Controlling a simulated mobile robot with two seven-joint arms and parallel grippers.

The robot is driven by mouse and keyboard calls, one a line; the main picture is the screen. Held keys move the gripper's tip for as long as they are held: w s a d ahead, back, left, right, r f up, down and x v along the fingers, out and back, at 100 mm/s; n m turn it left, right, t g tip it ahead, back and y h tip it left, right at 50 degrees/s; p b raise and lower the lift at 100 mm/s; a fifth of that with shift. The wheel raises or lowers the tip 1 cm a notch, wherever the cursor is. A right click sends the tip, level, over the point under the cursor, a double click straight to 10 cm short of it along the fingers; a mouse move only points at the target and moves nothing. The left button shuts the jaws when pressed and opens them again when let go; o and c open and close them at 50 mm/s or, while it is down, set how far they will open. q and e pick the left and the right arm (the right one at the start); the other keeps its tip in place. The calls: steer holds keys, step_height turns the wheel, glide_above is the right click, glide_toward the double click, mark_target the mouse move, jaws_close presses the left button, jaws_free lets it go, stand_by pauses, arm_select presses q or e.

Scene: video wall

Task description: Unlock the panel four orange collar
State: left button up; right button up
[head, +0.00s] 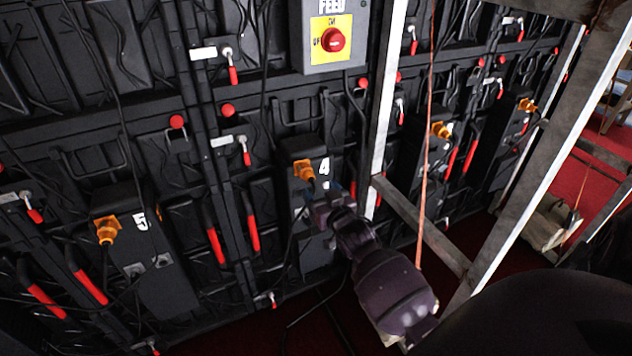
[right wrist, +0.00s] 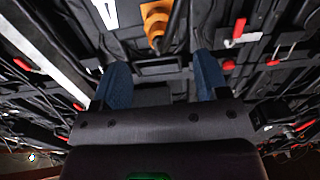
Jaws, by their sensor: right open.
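The panel marked 4 (head: 318,240) is a black box on the video wall, with its orange collar (head: 303,169) near the top and a dark cable at it. My right gripper (head: 328,192) is just below and to the right of the collar, in front of the panel. In the right wrist view the orange collar (right wrist: 156,22) lies beyond the blue fingertips, at the top middle. The gripper (right wrist: 160,85) is open and empty, its fingers apart from the collar. My left gripper is not in view.
The panel marked 5 (head: 140,240) with its own orange collar (head: 107,229) stands to the left. A grey FEED box (head: 335,35) with a red knob hangs above. A metal frame post (head: 385,100) stands close right of panel 4. Cables hang along the wall.

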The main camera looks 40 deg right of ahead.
steer(key=shift+v, duration=1.25)
